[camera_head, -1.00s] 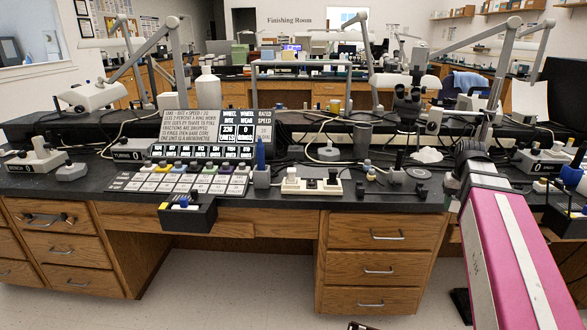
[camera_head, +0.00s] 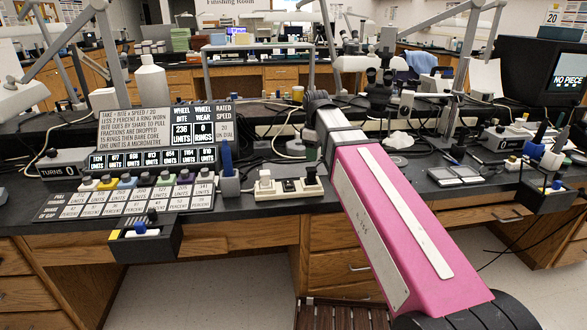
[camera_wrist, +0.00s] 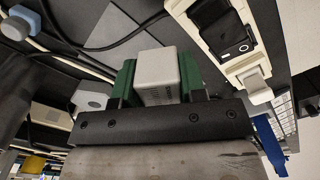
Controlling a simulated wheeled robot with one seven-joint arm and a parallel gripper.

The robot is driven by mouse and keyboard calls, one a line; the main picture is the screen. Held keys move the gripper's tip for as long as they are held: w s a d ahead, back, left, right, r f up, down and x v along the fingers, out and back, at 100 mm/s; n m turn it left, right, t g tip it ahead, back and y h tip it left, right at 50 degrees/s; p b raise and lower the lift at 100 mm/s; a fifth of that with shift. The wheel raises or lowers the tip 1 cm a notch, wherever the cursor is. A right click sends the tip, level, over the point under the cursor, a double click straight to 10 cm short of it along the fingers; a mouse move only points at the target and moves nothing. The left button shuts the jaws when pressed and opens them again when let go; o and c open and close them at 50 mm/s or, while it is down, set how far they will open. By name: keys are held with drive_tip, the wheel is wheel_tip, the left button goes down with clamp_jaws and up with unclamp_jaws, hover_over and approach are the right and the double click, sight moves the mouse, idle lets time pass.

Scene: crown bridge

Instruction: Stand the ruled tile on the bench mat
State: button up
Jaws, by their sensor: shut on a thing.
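My gripper (camera_wrist: 158,82) has green finger pads and is shut on a pale grey block (camera_wrist: 158,70) in the wrist view. I cannot identify the bench mat for certain; flat grey pads (camera_head: 456,174) lie on the dark bench right of my arm.
A cream switch strip (camera_wrist: 230,45) lies beside my gripper. A monitor (camera_head: 566,80) reading "NO PIECE" stands right. Cables and lamp arms crowd the bench's back.

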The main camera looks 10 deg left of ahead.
drive_tip(key=s+a+r+n, duration=0.3)
drive_tip(key=a+n, duration=0.3)
drive_tip(key=a, duration=0.4)
hover_over(294, 167)
drive_tip(key=shift+n, duration=0.4)
wheel_tip(294, 167, down, 7)
drive_tip(key=shift+s+f, duration=0.1)
drive_tip(key=shift+f, duration=2)
drive_tip(key=shift+f, duration=0.15)
drive_tip(key=o, duration=0.9)
drive_tip(key=shift+o, duration=0.2)
wheel_tip(294, 167, up, 12)
drive_tip(key=shift+r, duration=0.2)
